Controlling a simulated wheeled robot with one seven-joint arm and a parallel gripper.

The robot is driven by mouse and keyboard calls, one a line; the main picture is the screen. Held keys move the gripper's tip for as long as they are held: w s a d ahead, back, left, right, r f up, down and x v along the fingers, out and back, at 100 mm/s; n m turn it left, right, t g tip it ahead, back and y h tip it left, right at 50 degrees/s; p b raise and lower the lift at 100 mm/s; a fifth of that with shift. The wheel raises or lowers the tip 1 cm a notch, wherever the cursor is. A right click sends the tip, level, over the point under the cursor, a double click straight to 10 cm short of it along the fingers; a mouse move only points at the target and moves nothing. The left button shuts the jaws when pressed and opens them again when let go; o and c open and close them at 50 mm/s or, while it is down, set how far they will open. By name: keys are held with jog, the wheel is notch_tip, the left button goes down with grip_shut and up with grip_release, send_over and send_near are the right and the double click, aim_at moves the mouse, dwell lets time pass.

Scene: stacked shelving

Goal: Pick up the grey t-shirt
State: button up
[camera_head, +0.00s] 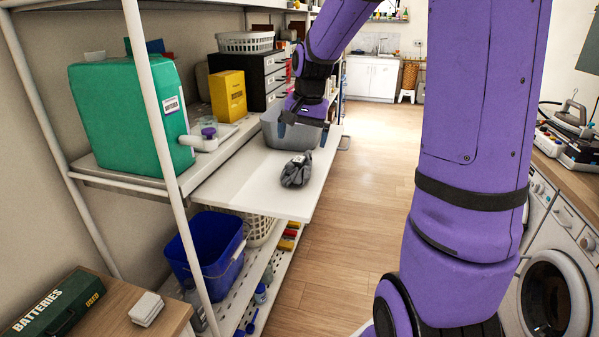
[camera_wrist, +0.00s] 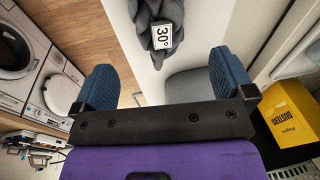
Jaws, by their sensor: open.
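The grey t-shirt (camera_head: 297,170) is a crumpled dark grey bundle on the white pull-out shelf board (camera_head: 248,184). In the wrist view the t-shirt (camera_wrist: 147,28) shows at the top centre with a white "30°" tag, beyond my fingertips. My gripper (camera_head: 305,114) is above the board, behind the t-shirt in the head view and over the grey bin. In the wrist view my gripper (camera_wrist: 158,88) has its two blue fingers wide apart with nothing between them. It does not touch the t-shirt.
A grey bin (camera_head: 290,132) stands just behind the t-shirt. A yellow box (camera_head: 229,95), a green canister (camera_head: 130,112) and a white shelf post (camera_head: 160,120) are to the left. A blue bucket (camera_head: 208,250) is below. The wooden floor on the right is open, with washing machines beyond.

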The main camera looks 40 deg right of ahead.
aim_at(300, 157)
jog(key=f, duration=0.3)
jog(key=w+f, duration=0.1)
jog(key=f, duration=0.5)
jog(key=shift+w+f, duration=0.2)
jog(key=shift+w, duration=0.2)
jog(key=c, duration=0.9)
